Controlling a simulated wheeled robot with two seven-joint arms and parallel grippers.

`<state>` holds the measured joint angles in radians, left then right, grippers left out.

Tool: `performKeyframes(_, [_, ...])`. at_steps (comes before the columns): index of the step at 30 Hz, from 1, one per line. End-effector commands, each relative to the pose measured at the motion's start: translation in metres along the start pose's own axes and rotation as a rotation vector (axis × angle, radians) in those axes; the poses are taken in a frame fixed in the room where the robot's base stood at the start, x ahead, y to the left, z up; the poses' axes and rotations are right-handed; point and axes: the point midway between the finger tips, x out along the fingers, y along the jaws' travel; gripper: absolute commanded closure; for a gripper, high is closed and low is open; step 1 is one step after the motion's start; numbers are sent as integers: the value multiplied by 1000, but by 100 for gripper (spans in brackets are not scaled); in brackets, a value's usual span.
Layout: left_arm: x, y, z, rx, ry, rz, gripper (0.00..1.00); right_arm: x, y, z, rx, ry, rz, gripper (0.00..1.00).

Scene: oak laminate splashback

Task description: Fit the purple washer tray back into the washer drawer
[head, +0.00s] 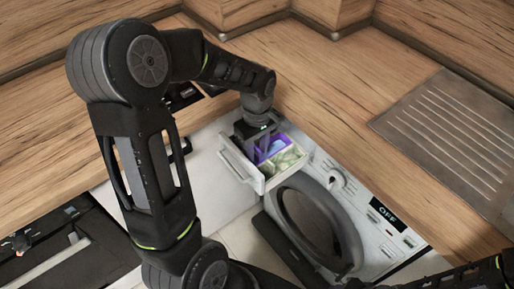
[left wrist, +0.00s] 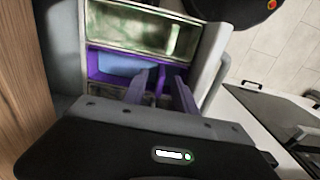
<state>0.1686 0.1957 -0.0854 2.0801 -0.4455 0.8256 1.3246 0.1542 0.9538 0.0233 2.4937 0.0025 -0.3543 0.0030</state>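The purple washer tray (head: 271,149) is in the open washer drawer (head: 245,171), between its pale walls. In the left wrist view the purple tray (left wrist: 97,64), with a blue inner face, lies beside a greenish compartment of the drawer (left wrist: 196,42). My left gripper (head: 262,139) points down into the drawer from above. In the left wrist view its two fingers (left wrist: 163,78) are close together with a thin purple wall of the tray between them. Whether the tray is fully seated is hidden. My right gripper is out of view.
A grooved drainer (head: 455,135) is at the right. The wooden counter (head: 320,75) behind is clear.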

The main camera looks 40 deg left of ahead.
Motion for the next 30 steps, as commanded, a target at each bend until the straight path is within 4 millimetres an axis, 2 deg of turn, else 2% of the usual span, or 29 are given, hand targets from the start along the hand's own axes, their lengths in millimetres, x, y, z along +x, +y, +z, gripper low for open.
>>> performKeyframes(5, [0, 0, 0, 0, 0, -1, 66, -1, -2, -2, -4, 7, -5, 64])
performKeyframes(7, [-6, 0, 0, 0, 1, 2, 66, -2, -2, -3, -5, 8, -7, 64])
performKeyframes(18, [-64, 1, 0, 0, 2, 4, 66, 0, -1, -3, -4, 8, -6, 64])
performKeyframes(21, [-74, 1, 0, 1, 1, 2, 66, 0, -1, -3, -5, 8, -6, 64])
performKeyframes(30, [-78, 0, 0, 0, 0, 0, 66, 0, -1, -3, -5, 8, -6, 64])
